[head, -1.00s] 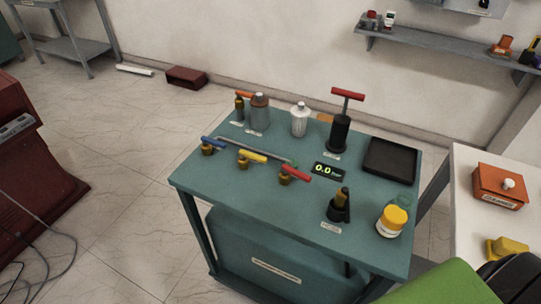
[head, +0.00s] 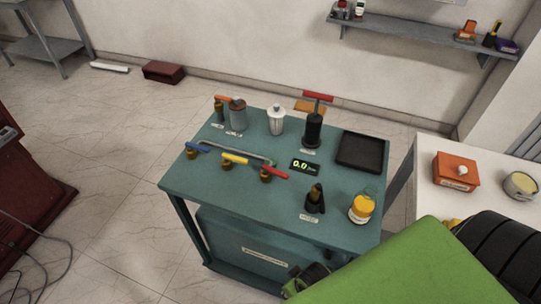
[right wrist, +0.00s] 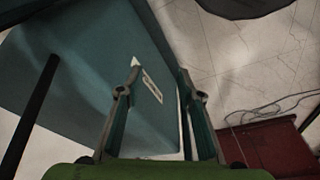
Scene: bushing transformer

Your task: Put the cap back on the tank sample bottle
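A bottle with a yellow band and white lower part (head: 361,209) stands near the right front corner of the teal cart top (head: 235,180). A translucent teal piece shows at its top back; I cannot tell whether it is a cap. No loose cap can be clearly identified. My right gripper shows partly in the head view (head: 312,274), low beside the cart front, behind my green arm. In the right wrist view its two fingers (right wrist: 158,78) are apart with nothing between them, facing the cart's lower side. My left gripper is out of view.
On the cart stand a black nozzle holder (head: 314,202), a display (head: 305,167), a black tray (head: 361,152), several coloured valves, a grey canister (head: 238,115), a white canister (head: 276,120) and a red-handled pump (head: 314,129). A white table at right holds an orange box (head: 455,172) and a round jar (head: 520,186).

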